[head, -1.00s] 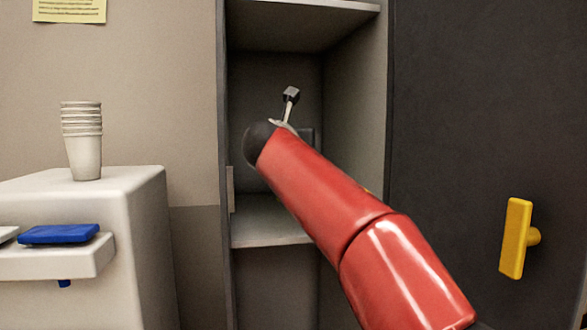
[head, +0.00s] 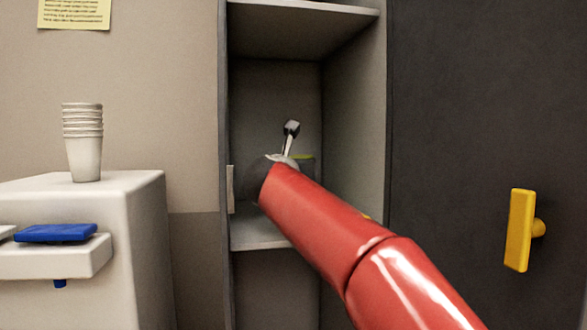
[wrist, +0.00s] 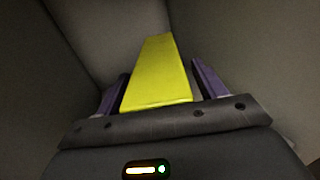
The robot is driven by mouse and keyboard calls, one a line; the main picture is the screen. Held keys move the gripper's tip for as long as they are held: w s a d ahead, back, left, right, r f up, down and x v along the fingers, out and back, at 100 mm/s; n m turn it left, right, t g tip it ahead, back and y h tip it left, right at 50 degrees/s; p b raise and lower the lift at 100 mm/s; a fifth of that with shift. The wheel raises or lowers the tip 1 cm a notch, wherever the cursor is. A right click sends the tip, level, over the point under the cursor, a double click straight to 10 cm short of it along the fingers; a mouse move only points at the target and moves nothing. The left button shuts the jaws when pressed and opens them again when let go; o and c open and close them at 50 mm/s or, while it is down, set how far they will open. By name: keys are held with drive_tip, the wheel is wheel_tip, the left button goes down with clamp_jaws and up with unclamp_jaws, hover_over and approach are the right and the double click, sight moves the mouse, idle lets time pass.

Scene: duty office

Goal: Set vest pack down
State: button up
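The vest pack (wrist: 158,75) is a bright yellow, long flat block in the wrist view, lying lengthwise away from me. My gripper (wrist: 162,68) has a purple finger on each side of it. A narrow gap shows between the right finger and the pack; the left finger is very close, and contact there is unclear. In the head view my gripper (head: 291,140) is inside the middle cabinet compartment, mostly hidden behind my red arm. A small yellow-green part of the pack (head: 304,157) shows beside it. Whether the pack rests on the shelf (head: 257,233) is hidden.
Cabinet walls stand close on both sides, with an upper shelf (head: 300,28) above. A dark door with a yellow handle (head: 521,230) is at right. At left, a white unit (head: 130,215) carries stacked cups (head: 83,145) and has a blue pad (head: 56,233).

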drive_tip(key=s+a+b, duration=0.1)
drive_tip(key=s+a, duration=0.1)
drive_tip(key=s, duration=0.9)
drive_tip(key=shift+s+a, duration=0.15)
drive_tip(key=shift+s, duration=0.25)
drive_tip(key=s+d+f+m+g, duration=0.4)
drive_tip(key=s+d+f+m, duration=0.2)
drive_tip(key=d+f+m, duration=0.4)
drive_tip(key=s+d+f+m+g, duration=0.45)
drive_tip(key=s+f+m, duration=0.3)
drive_tip(key=f, duration=0.45)
drive_tip(key=s+d+f+m+g+y, duration=0.2)
drive_tip(key=s+f+m+g+y, duration=0.1)
drive_tip(key=s+f+m, duration=1)
wheel_tip(320, 180, down, 4)
drive_tip(key=m, duration=0.3)
drive_tip(key=shift+s+d, duration=0.35)
drive_tip(key=shift+s, duration=0.05)
